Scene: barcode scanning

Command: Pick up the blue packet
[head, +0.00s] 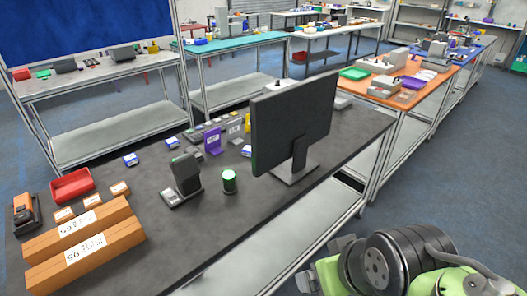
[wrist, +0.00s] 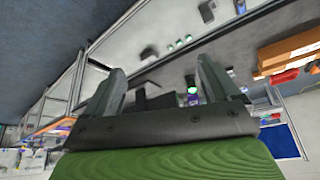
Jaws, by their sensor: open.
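Several small blue-and-white packets lie on the dark desk (head: 185,237) in the head view. I cannot tell which one the task means. My gripper (wrist: 163,78) is open and empty in the wrist view, with its two grey fingers apart. In the head view my green and black arm end is at the lower right, beyond the desk's front edge and well away from the packets.
A black monitor (head: 293,118) stands on the desk's right part. A scanner stand (head: 184,178) and a green-topped can (head: 229,181) stand left of it. A red tray (head: 71,186) and long orange boxes (head: 84,247) sit at the left. The desk's front middle is clear.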

